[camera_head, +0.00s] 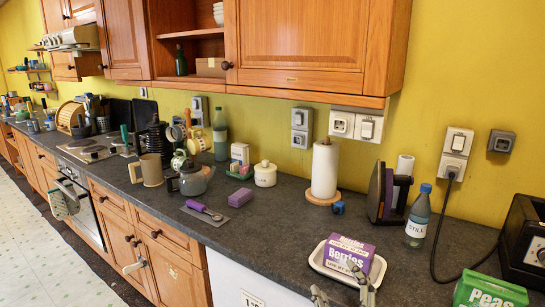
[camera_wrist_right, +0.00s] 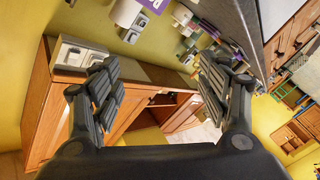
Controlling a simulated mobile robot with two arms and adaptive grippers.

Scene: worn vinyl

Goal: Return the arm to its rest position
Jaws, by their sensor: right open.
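My right gripper (camera_head: 341,287) shows at the bottom edge of the head view, in front of the white tray. In the right wrist view its two dark padded fingers (camera_wrist_right: 157,66) are spread wide, with nothing between them. A purple box marked Berries (camera_head: 347,254) lies in the white tray (camera_head: 317,264) on the dark counter. The right gripper overlaps the tray's front edge in the picture; I cannot tell if they touch. Part of a purple and white package (camera_wrist_right: 152,5) shows at the top of the wrist view. My left gripper is not in view.
The counter (camera_head: 280,226) has bare room left of the tray. A water bottle (camera_head: 418,217), an iron (camera_head: 384,192), a paper roll (camera_head: 325,170), a toaster (camera_head: 524,240) and a green Peas box (camera_head: 488,292) stand around it. Wall cabinets (camera_head: 305,45) hang above.

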